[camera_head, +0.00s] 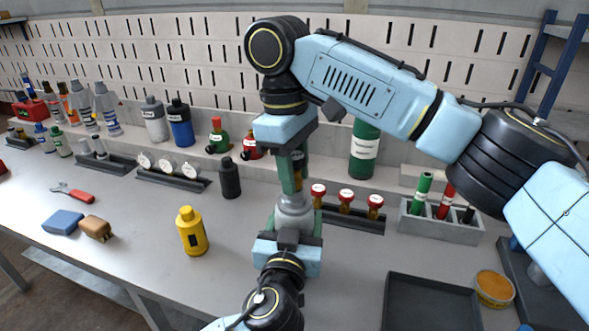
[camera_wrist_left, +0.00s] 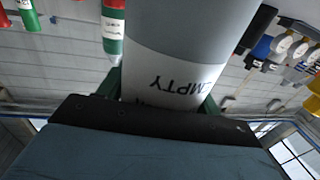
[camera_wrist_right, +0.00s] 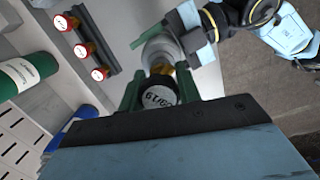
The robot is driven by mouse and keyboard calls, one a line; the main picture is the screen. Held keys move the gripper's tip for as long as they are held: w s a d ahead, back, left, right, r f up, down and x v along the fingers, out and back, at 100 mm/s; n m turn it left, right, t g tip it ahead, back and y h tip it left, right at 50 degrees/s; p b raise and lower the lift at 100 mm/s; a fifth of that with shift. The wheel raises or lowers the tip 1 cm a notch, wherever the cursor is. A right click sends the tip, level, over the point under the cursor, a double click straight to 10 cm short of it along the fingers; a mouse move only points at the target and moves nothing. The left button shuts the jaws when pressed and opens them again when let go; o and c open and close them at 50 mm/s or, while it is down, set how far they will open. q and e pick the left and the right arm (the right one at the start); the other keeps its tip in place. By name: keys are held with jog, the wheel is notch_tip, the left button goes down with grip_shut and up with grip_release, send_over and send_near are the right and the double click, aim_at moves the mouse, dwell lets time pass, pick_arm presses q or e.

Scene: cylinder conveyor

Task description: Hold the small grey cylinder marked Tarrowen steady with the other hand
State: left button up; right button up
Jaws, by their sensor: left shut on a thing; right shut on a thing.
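The small grey cylinder (camera_head: 295,211) stands about upright at the centre of the head view. It fills the left wrist view's top (camera_wrist_left: 190,40), where its white label partly reads "EMPTY"; I cannot read the name Tarrowen. My left gripper (camera_head: 294,232), coming from below, is shut on its body. My right gripper (camera_head: 292,183) points down from above, shut on the valve at the cylinder's top. In the right wrist view the brass valve (camera_wrist_right: 163,70) and its dark round cap (camera_wrist_right: 159,96) with a white marked face sit between the fingers, with the grey shoulder (camera_wrist_right: 160,50) beyond.
A yellow bottle (camera_head: 192,232) and black bottle (camera_head: 230,178) stand left of my grippers. Behind are red-topped valves in a rack (camera_head: 355,215) and a large green cylinder (camera_head: 364,155). A dark tray (camera_head: 430,302) lies front right.

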jog(key=n, duration=0.4)
jog(key=shift+t, duration=0.3)
jog(key=shift+n, duration=0.4)
jog(key=n, duration=0.4)
jog(key=shift+n+t, duration=0.3)
jog(key=shift+n, duration=0.7)
jog(key=n, duration=0.2)
jog(key=shift+n, duration=0.4)
jog(key=n, duration=0.3)
jog(key=shift+t, duration=0.3)
jog(key=shift+n, duration=0.3)
